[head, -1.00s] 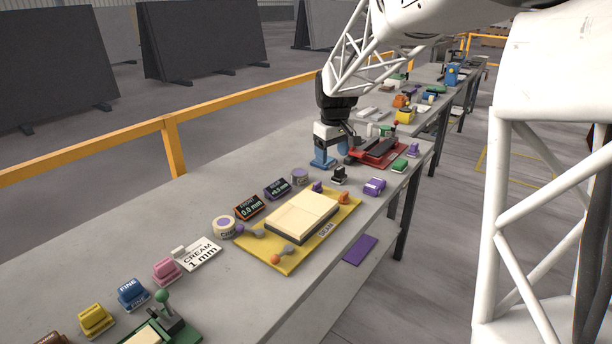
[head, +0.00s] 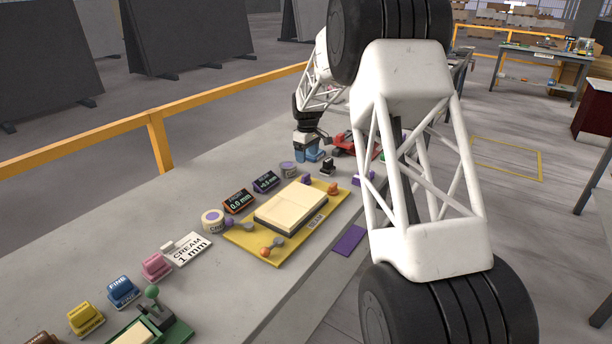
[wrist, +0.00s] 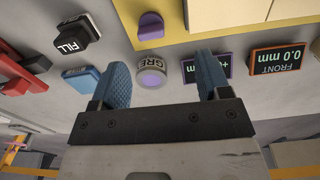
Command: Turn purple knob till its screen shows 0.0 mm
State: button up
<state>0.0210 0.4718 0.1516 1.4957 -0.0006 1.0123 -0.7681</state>
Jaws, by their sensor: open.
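The purple knob (wrist: 150,27) sits at the edge of the yellow board (wrist: 205,42) in the wrist view. It also shows small in the head view (head: 306,179), at the board's far corner. The purple-framed screen (wrist: 206,68) is partly covered by a finger; I can make out a plus sign but not the whole number. In the head view, that screen (head: 265,182) is too small to read surely. My gripper (wrist: 163,84) has its blue fingers apart and empty. In the head view, my gripper (head: 309,153) is beyond the board, apart from the knob.
A grey jar with purple lid (wrist: 150,77) appears between the fingers in the wrist view. An orange-framed screen (wrist: 276,60) reads FRONT 0.0 mm. A black FILL stamp (wrist: 77,35) and red apparatus (head: 352,144) stand close by. A cream slab (head: 292,207) lies on the board.

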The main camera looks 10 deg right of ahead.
aim_at(306, 175)
jog(key=shift+w+f, duration=1.4)
jog(key=shift+f, duration=3.9)
jog(key=c, duration=0.9)
